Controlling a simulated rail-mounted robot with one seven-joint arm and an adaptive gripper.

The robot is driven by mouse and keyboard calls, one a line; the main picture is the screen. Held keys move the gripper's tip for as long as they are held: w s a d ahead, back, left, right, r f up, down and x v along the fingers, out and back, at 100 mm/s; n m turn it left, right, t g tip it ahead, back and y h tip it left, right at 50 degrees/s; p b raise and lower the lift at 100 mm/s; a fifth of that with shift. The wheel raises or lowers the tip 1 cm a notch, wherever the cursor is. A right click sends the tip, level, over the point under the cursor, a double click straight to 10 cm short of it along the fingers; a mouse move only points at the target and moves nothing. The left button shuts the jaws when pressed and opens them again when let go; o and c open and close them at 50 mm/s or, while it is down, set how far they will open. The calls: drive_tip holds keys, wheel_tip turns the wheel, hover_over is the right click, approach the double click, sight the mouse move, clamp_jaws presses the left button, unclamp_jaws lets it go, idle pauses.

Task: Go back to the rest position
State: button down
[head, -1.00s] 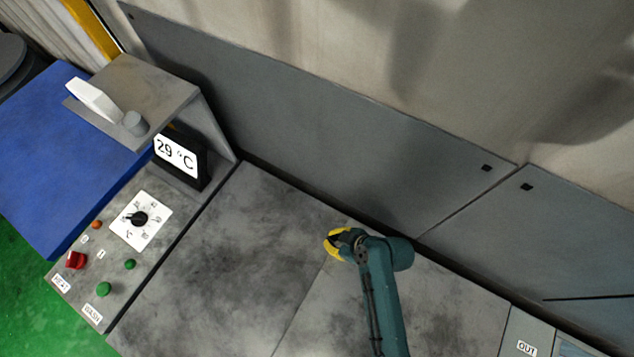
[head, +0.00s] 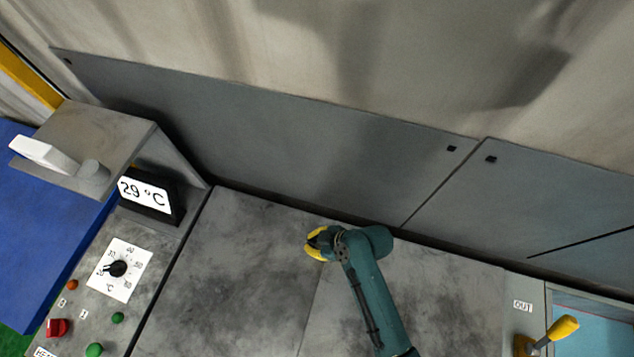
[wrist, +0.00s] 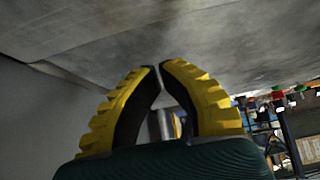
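My gripper (head: 314,243) has yellow, ridged fingers and hangs at the end of my teal arm, over the grey machine surface (head: 240,265) in the head view. In the wrist view my gripper (wrist: 157,68) shows both fingers with their tips drawn together, only a thin gap between them. Nothing is held between the fingers.
At left is a control panel with a dial (head: 118,268), red knob (head: 57,327), green buttons and a 29 °C display (head: 149,195). A yellow-handled lever (head: 562,328) stands at lower right by the OUT label (head: 522,306). A grey wall panel (head: 300,150) runs behind.

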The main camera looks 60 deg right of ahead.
drive_tip(key=v, duration=0.9)
drive_tip(key=shift+s+f, duration=0.15)
drive_tip(key=shift+s, duration=0.15)
